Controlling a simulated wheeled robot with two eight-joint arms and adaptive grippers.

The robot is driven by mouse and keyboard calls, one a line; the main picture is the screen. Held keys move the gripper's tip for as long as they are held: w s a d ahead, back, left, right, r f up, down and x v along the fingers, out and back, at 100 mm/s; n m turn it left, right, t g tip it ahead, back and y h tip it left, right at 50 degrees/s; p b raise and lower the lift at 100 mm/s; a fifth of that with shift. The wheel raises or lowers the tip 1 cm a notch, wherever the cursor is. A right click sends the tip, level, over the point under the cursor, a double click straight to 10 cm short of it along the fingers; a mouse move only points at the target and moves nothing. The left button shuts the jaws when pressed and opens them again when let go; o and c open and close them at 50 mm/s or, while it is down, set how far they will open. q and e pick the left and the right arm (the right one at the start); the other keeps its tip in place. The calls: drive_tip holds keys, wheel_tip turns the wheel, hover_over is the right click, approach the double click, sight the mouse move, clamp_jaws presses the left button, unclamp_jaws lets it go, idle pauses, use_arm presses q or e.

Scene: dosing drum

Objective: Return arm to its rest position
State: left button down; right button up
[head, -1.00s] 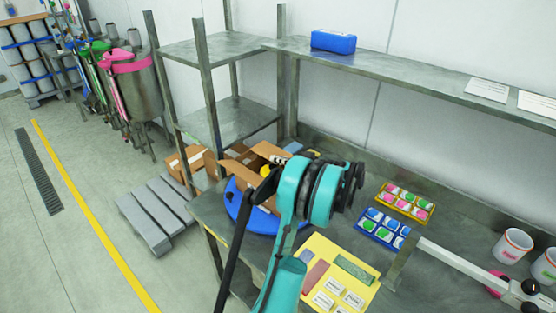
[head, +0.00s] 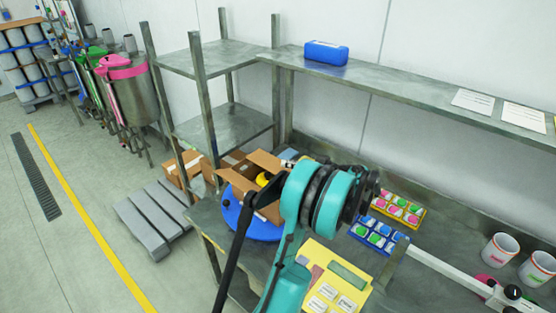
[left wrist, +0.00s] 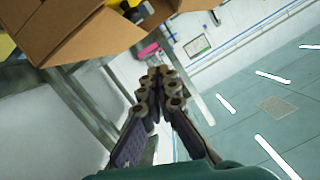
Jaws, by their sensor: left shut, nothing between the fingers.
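My teal left arm (head: 292,262) rises from the bottom of the head view, with its dark round joint in front of the bench. My left gripper (left wrist: 160,82) shows clearly in the left wrist view, its two dark fingers together at the tips with nothing between them. An open cardboard box (head: 268,161) stands on a round blue platform (head: 232,218) behind the arm. The box (left wrist: 75,38) also fills the upper left of the left wrist view, beyond the fingers and apart from them. My right gripper is in neither view.
The steel bench holds a yellow board (head: 322,252) with cards, a blue tray (head: 362,234), a yellow tray (head: 420,221) and white cups (head: 500,249). A white bar (head: 440,270) crosses the right side. A blue case (head: 326,54) is on the shelf.

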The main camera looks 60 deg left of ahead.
use_arm(q)
drive_tip(key=shift+v, duration=1.2)
drive_tip(key=shift+s, duration=0.1)
drive_tip(key=s+d+f+m+t+h, duration=0.1)
drive_tip(key=d+m+t+h, duration=0.3)
drive_tip(key=d, duration=1)
drive_tip(key=s+d+f+m+t+h, duration=0.1)
drive_tip(key=s+d+m+t+h, duration=0.3)
drive_tip(key=d+m, duration=0.4)
drive_tip(key=s+d+f+m+t+h+b, duration=0.1)
drive_tip(key=d+m+t+h, duration=0.4)
drive_tip(key=d, duration=1.7)
drive_tip(key=shift+s+f+m+h, duration=0.5)
drive_tip(key=shift+s+f+h, duration=0.15)
drive_tip(key=shift+s, duration=0.15)
drive_tip(key=shift+s+f, duration=0.1)
